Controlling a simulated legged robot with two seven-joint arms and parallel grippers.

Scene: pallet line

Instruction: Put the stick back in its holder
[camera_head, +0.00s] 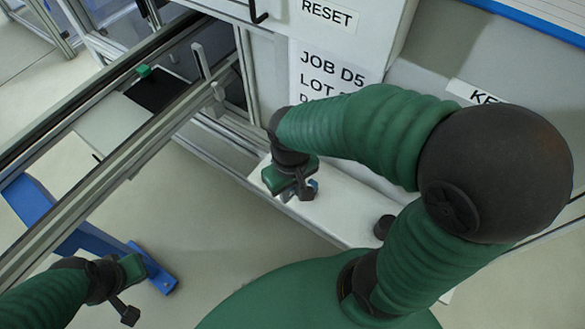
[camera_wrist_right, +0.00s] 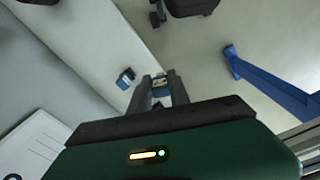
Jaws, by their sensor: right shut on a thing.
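My right gripper (camera_head: 303,190) is over a white ledge in the head view. In the right wrist view my right gripper (camera_wrist_right: 157,92) is shut on a small blue and pale piece (camera_wrist_right: 160,84), which seems to be the stick; the fingers hide most of it. A small blue block (camera_wrist_right: 126,78) with a dark top sits on the white ledge to the left of the fingers, apart from them; it may be the holder. In the head view a bit of blue (camera_head: 315,184) shows beside the fingers; I cannot tell which piece it is. My left gripper (camera_head: 126,305) is low at the left, its jaws unclear.
The white ledge (camera_head: 345,215) runs along the cabinet under a sign (camera_head: 325,78) reading JOB D5. Metal rails (camera_head: 110,165) cross the left side, with a green block (camera_head: 144,71) on a black pad. A blue frame (camera_head: 150,268) stands on open floor near my left gripper.

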